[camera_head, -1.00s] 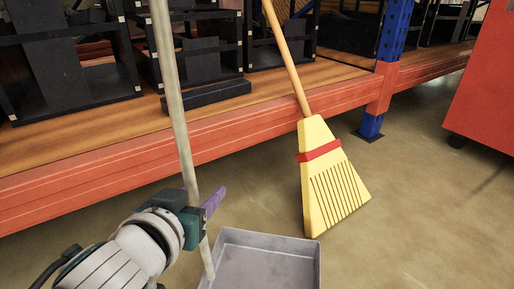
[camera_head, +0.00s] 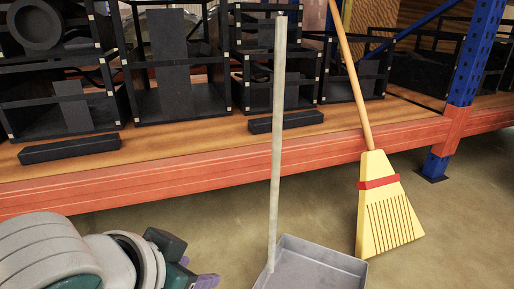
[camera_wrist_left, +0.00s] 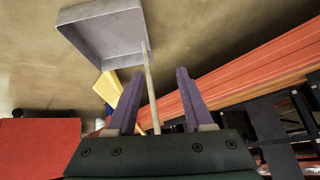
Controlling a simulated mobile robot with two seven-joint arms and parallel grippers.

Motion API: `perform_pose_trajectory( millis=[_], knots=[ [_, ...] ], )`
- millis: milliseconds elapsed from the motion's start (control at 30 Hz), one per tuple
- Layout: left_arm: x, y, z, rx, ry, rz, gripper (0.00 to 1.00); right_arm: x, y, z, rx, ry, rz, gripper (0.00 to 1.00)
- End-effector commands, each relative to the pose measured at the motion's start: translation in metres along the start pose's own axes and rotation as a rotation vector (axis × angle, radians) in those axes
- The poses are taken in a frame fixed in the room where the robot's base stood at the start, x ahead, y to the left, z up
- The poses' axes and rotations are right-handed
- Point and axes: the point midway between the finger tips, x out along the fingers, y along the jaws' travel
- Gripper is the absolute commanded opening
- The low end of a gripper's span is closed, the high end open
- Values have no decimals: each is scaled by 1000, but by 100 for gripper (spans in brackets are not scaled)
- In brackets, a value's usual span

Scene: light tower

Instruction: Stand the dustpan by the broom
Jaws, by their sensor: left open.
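The dustpan (camera_head: 315,266) is a grey open pan on the floor with a long pale handle (camera_head: 277,140) standing nearly upright. The broom (camera_head: 388,212) has a yellow head with a red band. It stands on the floor just right of the dustpan, its wooden stick leaning back against the shelf. My left gripper (camera_head: 194,277) is open and empty, left of the handle and apart from it. In the left wrist view, the handle shows beyond and between the spread purple fingers (camera_wrist_left: 158,90), with the pan (camera_wrist_left: 105,38) at the top. My right gripper is out of view.
An orange shelf beam (camera_head: 200,176) runs behind both tools, with black crates (camera_head: 180,90) on its wooden deck. A blue post (camera_head: 465,90) stands at the right. The floor right of the broom is clear. A red box-like body (camera_wrist_left: 38,145) shows in the left wrist view.

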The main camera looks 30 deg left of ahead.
Motion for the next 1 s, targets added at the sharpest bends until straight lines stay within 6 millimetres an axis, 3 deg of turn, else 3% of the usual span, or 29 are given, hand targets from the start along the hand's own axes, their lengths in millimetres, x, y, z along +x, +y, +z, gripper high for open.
perform_pose_trajectory(
  millis=[100, 200, 400, 600, 733, 867, 1000],
  knots=[
    [-46, 15, 36, 98, -168, 96, 52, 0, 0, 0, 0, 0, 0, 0],
    [-74, 24, 56, 168, -260, 165, 52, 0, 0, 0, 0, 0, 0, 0],
    [-90, 29, 67, 214, -311, 205, 52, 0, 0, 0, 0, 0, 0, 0],
    [-91, 28, 66, 211, -310, 203, 52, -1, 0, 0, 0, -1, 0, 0],
    [-101, 26, 58, 210, -309, 202, 52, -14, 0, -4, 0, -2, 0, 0],
    [-129, 22, 37, 210, -309, 202, 52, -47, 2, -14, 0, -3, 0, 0],
    [-174, 16, 3, 209, -309, 201, 52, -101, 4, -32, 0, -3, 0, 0]
  ],
)
